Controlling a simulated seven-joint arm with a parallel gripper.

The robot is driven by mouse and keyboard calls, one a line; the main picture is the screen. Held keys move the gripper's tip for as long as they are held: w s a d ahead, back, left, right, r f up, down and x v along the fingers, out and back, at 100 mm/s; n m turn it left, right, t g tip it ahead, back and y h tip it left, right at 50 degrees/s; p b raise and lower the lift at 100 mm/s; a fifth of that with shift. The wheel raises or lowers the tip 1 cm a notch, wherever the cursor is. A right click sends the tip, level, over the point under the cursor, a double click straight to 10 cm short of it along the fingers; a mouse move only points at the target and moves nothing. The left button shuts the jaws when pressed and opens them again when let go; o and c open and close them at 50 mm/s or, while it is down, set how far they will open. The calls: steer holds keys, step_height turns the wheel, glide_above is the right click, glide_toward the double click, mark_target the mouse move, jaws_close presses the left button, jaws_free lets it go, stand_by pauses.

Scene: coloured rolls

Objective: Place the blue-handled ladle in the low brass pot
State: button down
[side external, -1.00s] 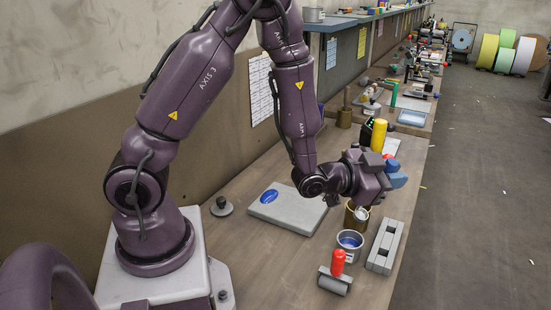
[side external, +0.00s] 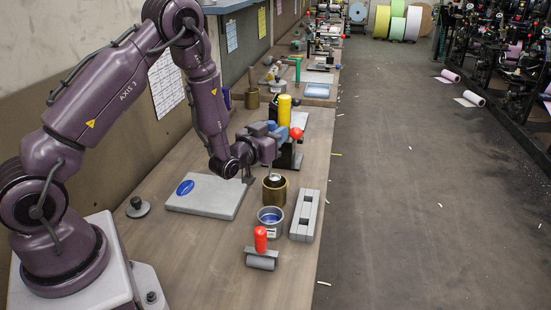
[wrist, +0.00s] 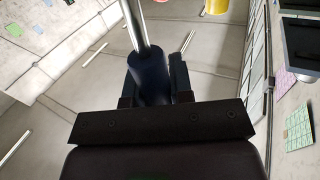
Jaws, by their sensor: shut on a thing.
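My gripper (side external: 268,146) is shut on the ladle's blue handle (wrist: 150,84). In the wrist view the handle sits between both fingers, and a thin silver shaft (wrist: 137,25) runs from it past the top edge. The ladle's bowl is out of the wrist view. In the side view blue parts show at my gripper, just above a brass pot (side external: 274,194) standing on the bench. A small pale shape shows at this pot's mouth; I cannot tell if it is the ladle's bowl. A second brass pot (side external: 252,99) stands farther back by the wall.
A grey metal pot with blue inside (side external: 270,221), a slotted grey block (side external: 305,216) and a red-handled roller (side external: 261,248) stand close in front. A grey slab (side external: 207,196) lies left. A yellow cylinder (side external: 285,110) and red knob (side external: 296,133) are close behind my gripper.

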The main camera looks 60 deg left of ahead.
steer(key=shift+f, duration=2.4)
steer(key=c, duration=1)
jaws_free()
steer(key=shift+f, duration=0.15)
